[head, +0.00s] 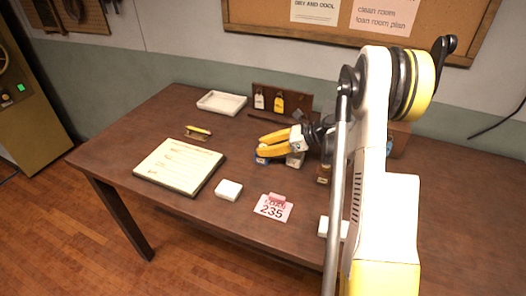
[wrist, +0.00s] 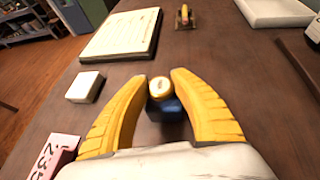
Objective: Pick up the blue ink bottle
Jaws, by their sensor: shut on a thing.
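The blue ink bottle (wrist: 165,107) stands upright between my two yellow fingers in the wrist view, with a pale, gold-edged cap on top. My gripper (wrist: 164,78) is shut on it, one finger on each side. In the head view my gripper (head: 262,146) is low over the middle of the table and a bit of blue (head: 262,160) shows just under the fingers. The fingers hide most of the bottle there. I cannot tell whether its base touches the table.
The brown table (head: 150,118) holds a notepad (head: 180,166), a small white block (head: 229,190), a pink 235 tag (head: 273,208), a white tray (head: 221,102) and a rack with padlocks (head: 279,102). A small dark bottle (head: 324,172) stands right of my gripper.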

